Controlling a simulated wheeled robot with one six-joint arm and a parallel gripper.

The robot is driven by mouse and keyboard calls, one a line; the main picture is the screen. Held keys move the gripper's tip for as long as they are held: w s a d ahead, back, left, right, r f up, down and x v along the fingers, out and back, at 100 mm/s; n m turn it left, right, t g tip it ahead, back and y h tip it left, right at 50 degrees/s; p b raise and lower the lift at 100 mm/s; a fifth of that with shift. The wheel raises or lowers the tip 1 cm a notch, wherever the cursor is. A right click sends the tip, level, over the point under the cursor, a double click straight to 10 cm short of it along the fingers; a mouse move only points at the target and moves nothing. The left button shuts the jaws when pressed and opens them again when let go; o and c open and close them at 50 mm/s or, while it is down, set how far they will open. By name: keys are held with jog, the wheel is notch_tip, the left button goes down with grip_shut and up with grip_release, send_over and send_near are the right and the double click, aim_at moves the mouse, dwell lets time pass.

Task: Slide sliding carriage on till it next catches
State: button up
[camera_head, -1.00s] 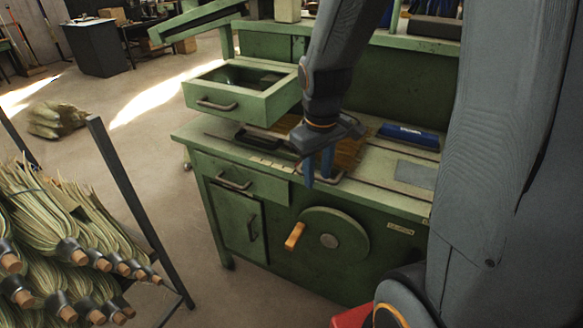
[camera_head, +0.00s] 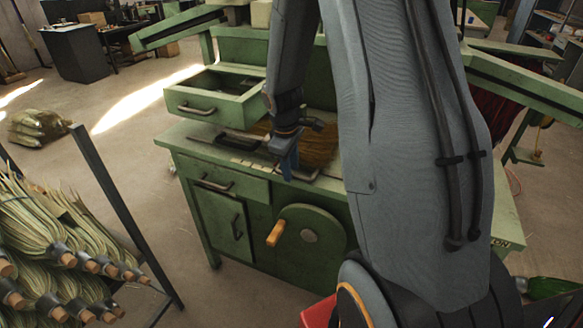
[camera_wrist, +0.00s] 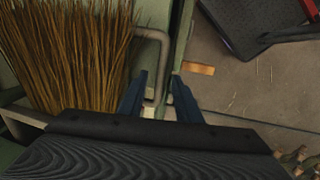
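The sliding carriage's bent metal handle (camera_wrist: 154,62) shows in the wrist view at the bench's front edge. My gripper (camera_wrist: 157,78) is open, with one blue finger on each side of the handle's upright leg and small gaps visible. In the head view my gripper (camera_head: 290,172) points down at the front of the bench top. The carriage's handle (camera_head: 304,175) shows only partly there, just right of the fingers. Tan broom bristles (camera_head: 312,150) lie behind the gripper, and also at the left in the wrist view (camera_wrist: 65,50). The carriage's body is mostly hidden.
The green bench (camera_head: 222,219) has a raised drawer (camera_head: 215,98) at the left and a crank wheel (camera_head: 325,232) with an orange handle (camera_head: 274,233) in front. A dark tray (camera_head: 235,141) lies left of my gripper. A broom rack (camera_head: 125,215) stands at the left.

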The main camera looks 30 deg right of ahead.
jog(key=shift+f, duration=0.3)
grip_shut()
jog(key=w+a, duration=0.1)
jog(key=w, duration=0.1)
jog(key=w+a, duration=0.2)
jog(key=w+a+b, duration=0.1)
jog(key=w+a, duration=0.1)
jog(key=shift+w, duration=0.3)
grip_release()
